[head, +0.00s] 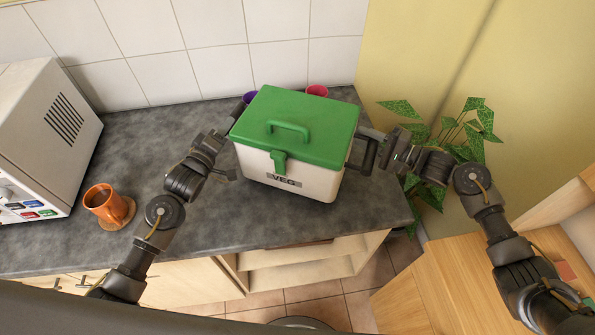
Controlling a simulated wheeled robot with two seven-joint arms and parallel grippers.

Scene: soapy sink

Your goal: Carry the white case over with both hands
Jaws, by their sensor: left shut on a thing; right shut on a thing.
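The white case (308,180) has a green lid with a handle, a green front latch and a label reading VEG. It appears level, over the right part of the grey counter; I cannot tell whether it touches the counter. My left gripper (232,150) is shut at the case's left side, where the handle is mostly hidden by the gripper. My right gripper (377,145) is shut on the dark handle on the case's right side.
A white appliance (45,140) and an orange mug (103,200) on a coaster stand at the left of the counter (150,125). A purple cup (250,97) and a pink cup (317,90) are behind the case. A leafy plant (478,130) is at the right. Open shelves (300,268) are below.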

